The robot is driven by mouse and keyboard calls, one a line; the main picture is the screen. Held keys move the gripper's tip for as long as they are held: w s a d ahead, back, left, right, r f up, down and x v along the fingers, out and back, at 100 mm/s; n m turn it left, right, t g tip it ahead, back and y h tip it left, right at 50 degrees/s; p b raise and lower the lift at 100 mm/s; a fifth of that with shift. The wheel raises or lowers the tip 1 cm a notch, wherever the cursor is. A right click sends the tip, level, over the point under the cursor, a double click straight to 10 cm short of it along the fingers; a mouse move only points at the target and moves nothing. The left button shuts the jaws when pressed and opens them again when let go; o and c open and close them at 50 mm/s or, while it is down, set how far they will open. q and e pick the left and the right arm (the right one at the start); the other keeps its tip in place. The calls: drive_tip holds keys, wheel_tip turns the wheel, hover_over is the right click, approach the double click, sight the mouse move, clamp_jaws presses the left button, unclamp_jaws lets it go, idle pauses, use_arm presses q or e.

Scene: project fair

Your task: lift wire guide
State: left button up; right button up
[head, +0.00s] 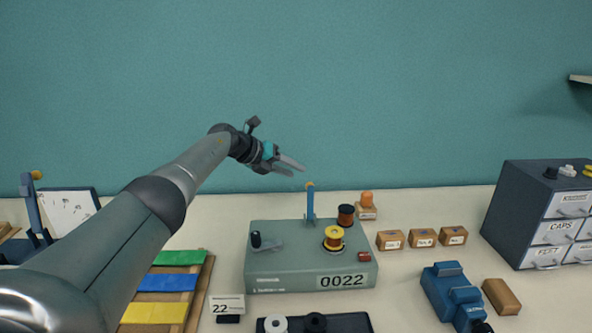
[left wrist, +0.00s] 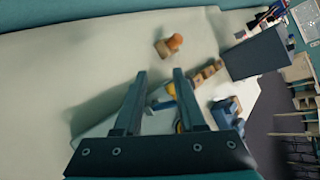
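The wire guide (head: 310,203) is an upright blue post with a yellow tip at the back of a grey-green winder box (head: 290,272) marked 0022. My left gripper (head: 297,167) is in the air above and slightly left of the guide, apart from it. In the left wrist view, my left gripper (left wrist: 160,75) has its two fingers spread with nothing held. The guide's yellow and blue end (left wrist: 171,91) shows between and beyond the fingers. My right gripper is in neither view.
A yellow-flanged spool (head: 333,238) and a dark red spool (head: 346,215) sit on the box. An orange-topped block (head: 367,203) stands behind it. Small wooden boxes (head: 424,238), a blue device (head: 452,291) and a drawer cabinet (head: 535,215) stand to the right.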

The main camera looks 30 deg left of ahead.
use_arm(q)
drive_tip(key=s+a+r+p, duration=0.5)
drive_tip(key=a+r+p, duration=0.1)
drive_tip(key=r, duration=0.3)
drive_tip(key=shift+s+a, duration=0.35)
drive_tip(key=shift+a, duration=0.3)
idle(0.4)
drive_tip(key=shift+r, duration=0.1)
idle(0.4)
drive_tip(key=v, duration=1.5)
drive_tip(key=shift+b, duration=0.35)
